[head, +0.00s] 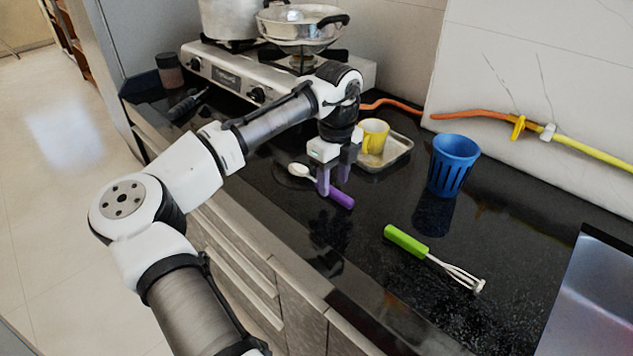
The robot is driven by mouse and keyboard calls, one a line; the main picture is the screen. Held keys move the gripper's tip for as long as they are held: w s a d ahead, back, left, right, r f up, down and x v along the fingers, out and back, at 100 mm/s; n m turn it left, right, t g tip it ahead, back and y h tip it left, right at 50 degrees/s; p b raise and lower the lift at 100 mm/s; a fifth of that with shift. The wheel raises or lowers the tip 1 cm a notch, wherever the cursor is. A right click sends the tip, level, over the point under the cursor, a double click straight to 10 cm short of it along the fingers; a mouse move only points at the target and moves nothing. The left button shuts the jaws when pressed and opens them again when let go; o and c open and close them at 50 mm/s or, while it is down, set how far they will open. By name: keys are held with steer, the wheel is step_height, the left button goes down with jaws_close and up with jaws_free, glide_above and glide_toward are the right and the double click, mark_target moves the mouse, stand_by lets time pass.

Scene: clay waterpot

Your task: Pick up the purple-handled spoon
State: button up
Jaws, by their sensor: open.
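The purple-handled spoon lies on the black countertop; its purple handle (341,198) points to the lower right and its pale bowl (298,170) to the upper left. My gripper (333,188) points down at the spoon, with its fingers apart. One finger is in front of the spoon's middle and hides part of it. The other finger is a little to the right, near the handle. I cannot tell whether the fingers touch the spoon.
A metal tray (399,152) with a yellow mug (374,136) is just behind my gripper. A blue cup (452,165) stands to the right. A green-handled whisk (408,240) lies in front. A stove (240,72) with pots is at the back left. A sink (600,290) is at the right.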

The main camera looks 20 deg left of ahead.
step_height(320, 180, down, 2)
steer(key=shift+f, duration=0.1)
jaws_close()
steer(key=shift+r, duration=0.2)
step_height(320, 180, up, 20)
steer(key=p, duration=0.1)
stand_by(0.6)
